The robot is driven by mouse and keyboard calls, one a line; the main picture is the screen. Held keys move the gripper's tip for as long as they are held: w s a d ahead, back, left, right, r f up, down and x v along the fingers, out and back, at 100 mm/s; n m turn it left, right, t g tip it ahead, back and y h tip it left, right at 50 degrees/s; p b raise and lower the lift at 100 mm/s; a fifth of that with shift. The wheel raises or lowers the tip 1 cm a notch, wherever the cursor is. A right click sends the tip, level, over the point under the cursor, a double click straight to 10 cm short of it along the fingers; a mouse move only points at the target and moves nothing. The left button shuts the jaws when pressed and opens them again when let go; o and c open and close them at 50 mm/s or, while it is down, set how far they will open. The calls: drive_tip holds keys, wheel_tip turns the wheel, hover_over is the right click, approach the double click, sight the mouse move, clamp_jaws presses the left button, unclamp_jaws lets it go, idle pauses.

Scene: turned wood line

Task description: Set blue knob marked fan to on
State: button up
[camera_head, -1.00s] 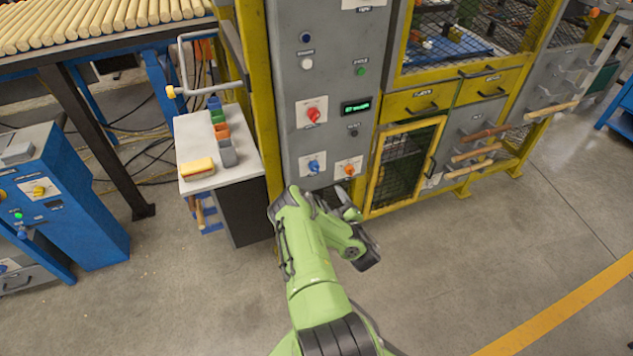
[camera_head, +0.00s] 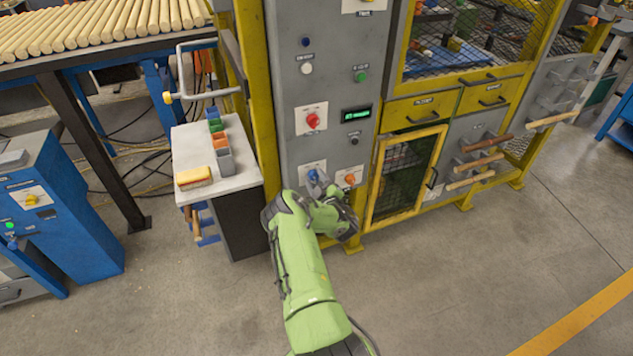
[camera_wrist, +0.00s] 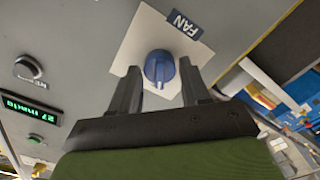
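The blue knob (camera_wrist: 159,67) sits on a white plate (camera_wrist: 135,50) on the grey panel, with a FAN label (camera_wrist: 185,24) beside it in the wrist view. Its raised grip bar lies roughly upright in that picture. My gripper (camera_wrist: 160,72) is open, with one finger on each side of the knob; I cannot tell whether either finger touches it. In the head view the blue knob (camera_head: 313,176) shows just above my green arm, which hides my fingers and the lower part of the plate.
An orange knob (camera_head: 350,180) is close to the right of the blue one. A red knob (camera_head: 313,121), a green display (camera_head: 356,113) and several buttons are higher on the panel. A small white table (camera_head: 222,180) with coloured blocks stands to the left.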

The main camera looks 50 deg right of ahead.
drive_tip(key=c, duration=0.7)
drive_tip(key=shift+o, duration=0.2)
drive_tip(key=shift+m+p, duration=0.3)
drive_tip(key=m+p, duration=0.1)
drive_tip(key=m, duration=0.1)
drive_tip(key=shift+m+p, duration=0.35)
drive_tip(key=shift+m, duration=0.05)
drive_tip(key=m+p, duration=0.1)
drive_tip(key=m, duration=0.1)
drive_tip(key=shift+m, duration=0.3)
drive_tip(key=m+p, duration=0.2)
drive_tip(key=m, duration=0.3)
drive_tip(key=shift+s+f+m, duration=0.1)
drive_tip(key=shift+m, duration=0.3)
drive_tip(key=o, duration=1)
